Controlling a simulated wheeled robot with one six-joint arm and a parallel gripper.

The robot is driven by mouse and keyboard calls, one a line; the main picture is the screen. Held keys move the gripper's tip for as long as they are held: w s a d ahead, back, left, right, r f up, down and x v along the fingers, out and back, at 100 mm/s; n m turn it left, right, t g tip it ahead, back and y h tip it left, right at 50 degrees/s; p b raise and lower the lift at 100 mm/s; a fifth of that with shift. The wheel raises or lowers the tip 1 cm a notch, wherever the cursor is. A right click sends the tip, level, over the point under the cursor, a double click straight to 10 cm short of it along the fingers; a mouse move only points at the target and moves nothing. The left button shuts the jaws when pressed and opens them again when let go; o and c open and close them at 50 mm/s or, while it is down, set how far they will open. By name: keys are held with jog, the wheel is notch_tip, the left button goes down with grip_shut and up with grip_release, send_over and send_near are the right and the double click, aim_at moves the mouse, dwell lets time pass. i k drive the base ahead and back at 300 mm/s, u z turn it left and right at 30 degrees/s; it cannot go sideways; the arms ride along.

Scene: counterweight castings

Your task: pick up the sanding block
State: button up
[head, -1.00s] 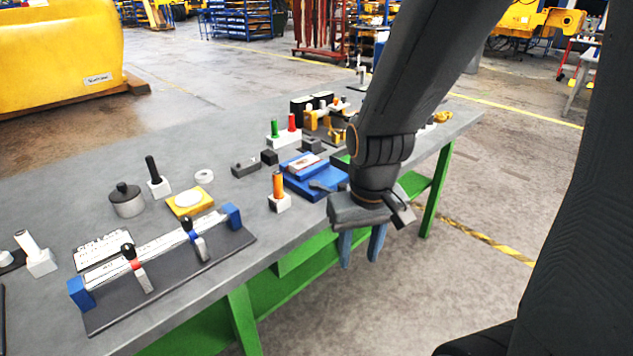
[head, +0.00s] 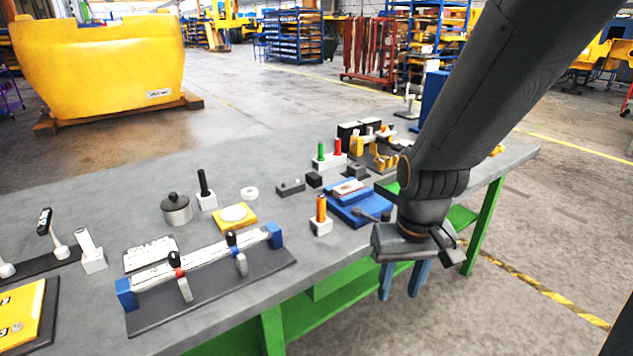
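I cannot tell for certain which object is the sanding block. A small black block (head: 315,179) lies on the grey workbench (head: 110,222), beside a longer dark grey block (head: 290,187). Another dark block (head: 357,172) lies behind a blue plate (head: 373,210), which bears a pale, brown-topped piece (head: 349,187). My gripper (head: 403,293) points down off the bench's near edge, to the right of and nearer than these blocks. Its two blue fingers are apart with nothing between them.
A clamping fixture (head: 205,268) holds a long white bar at the front. An orange-handled tool (head: 321,215) stands near the edge. A lidded grey pot (head: 176,209), a yellow pad (head: 240,217) and red and green handles (head: 330,155) stand around. Open floor lies right.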

aim_at(314, 180)
jog(key=z, duration=1.35)
jog(key=i, duration=0.75)
jog(key=u, duration=2.35)
jog(key=i, duration=0.5)
